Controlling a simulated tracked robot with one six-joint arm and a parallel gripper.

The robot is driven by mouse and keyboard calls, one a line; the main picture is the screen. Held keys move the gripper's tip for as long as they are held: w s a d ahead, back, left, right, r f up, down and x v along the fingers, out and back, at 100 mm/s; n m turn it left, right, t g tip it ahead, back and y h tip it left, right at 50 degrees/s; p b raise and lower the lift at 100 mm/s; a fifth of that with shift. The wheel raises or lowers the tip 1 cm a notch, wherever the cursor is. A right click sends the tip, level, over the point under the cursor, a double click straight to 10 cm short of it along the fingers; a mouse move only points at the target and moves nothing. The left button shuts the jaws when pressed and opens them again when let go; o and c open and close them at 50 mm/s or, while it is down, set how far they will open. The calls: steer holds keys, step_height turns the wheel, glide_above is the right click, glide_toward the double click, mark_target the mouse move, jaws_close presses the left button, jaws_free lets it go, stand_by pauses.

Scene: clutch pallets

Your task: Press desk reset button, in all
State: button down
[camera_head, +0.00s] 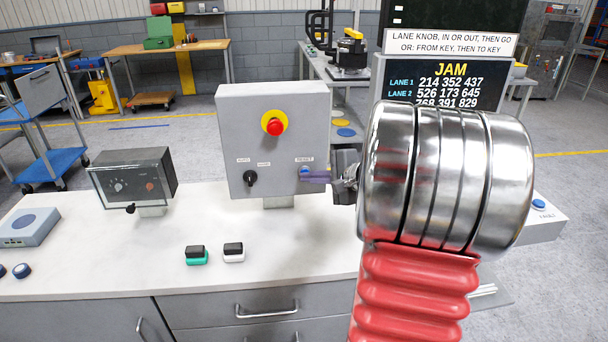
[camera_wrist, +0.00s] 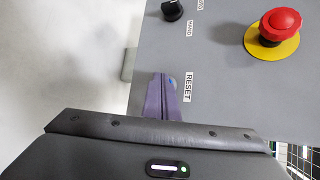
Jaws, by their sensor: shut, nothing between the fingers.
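The grey control box (camera_head: 240,115) stands on the white desk. Its face carries a red emergency stop on a yellow disc (camera_head: 273,125), a black selector knob (camera_head: 250,178) and a blue button labelled RESET (camera_head: 304,171). My gripper (camera_head: 310,176) is shut and empty, with its purple fingertips at the reset button.
A clear-covered box (camera_head: 132,180) stands left on the desk. Two small stamp-like blocks, green (camera_head: 196,256) and white (camera_head: 234,253), lie at the front. A JAM display (camera_head: 440,82) stands behind my arm. A blue FAULT button (camera_head: 538,204) is at right.

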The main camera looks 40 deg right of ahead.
stand_by(0.5)
steer(key=shift+s+a, duration=0.45)
steer(key=shift+s, duration=0.25)
steer(key=shift+s, duration=0.1)
steer(key=shift+s+a, duration=0.7)
steer(key=shift+s, duration=0.3)
steer(key=shift+s+a, duration=0.7)
steer(key=shift+s, duration=0.25)
